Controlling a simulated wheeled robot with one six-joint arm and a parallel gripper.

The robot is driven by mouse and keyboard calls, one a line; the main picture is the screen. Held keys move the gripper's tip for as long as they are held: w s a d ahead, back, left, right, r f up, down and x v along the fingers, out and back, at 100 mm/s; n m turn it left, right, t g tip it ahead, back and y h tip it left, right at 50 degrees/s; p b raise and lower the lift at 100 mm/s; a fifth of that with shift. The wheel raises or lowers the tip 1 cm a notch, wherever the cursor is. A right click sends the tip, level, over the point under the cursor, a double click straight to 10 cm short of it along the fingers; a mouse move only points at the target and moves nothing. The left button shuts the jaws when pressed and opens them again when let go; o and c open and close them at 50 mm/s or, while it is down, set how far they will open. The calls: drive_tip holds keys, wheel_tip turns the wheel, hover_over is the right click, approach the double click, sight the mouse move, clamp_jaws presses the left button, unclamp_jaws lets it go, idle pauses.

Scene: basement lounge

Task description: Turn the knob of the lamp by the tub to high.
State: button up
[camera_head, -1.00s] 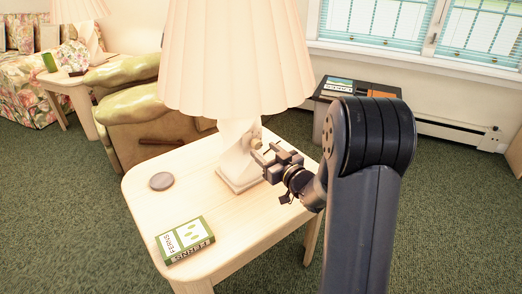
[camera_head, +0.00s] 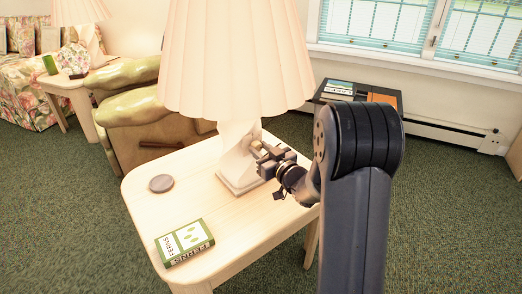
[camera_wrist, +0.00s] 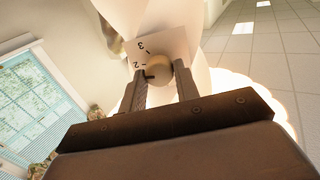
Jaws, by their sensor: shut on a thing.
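The lamp has a cream pleated shade (camera_head: 230,60) and a pale twisted base (camera_head: 236,165) on a light wood table. Its round beige knob (camera_wrist: 161,68) shows in the wrist view, in front of a plate (camera_wrist: 172,42) marked 2 and 3. A dark mark at the knob's lower left lies near the 2. My gripper (camera_wrist: 158,78) is shut on the knob, one finger on each side. In the head view my gripper (camera_head: 262,158) reaches the lamp base from the right and hides the knob's face.
A round coaster (camera_head: 161,183) and a green FERNS box or book (camera_head: 184,242) lie on the table (camera_head: 225,225). An olive armchair (camera_head: 150,120) stands behind it. A dark side table (camera_head: 322,98) stands behind my arm. Another lamp (camera_head: 80,12) stands at the far left.

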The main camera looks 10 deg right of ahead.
drive_tip(key=shift+c, duration=1)
drive_tip(key=m+p, duration=0.1)
drive_tip(key=m, duration=0.1)
drive_tip(key=m+p, duration=0.2)
drive_tip(key=shift+r+m+p, duration=0.2)
drive_tip(key=shift+m+p, duration=0.1)
drive_tip(key=m+p, duration=0.3)
drive_tip(key=m, duration=0.2)
drive_tip(key=shift+d+f, duration=0.1)
drive_tip(key=o, duration=1)
drive_tip(key=shift+s, duration=0.1)
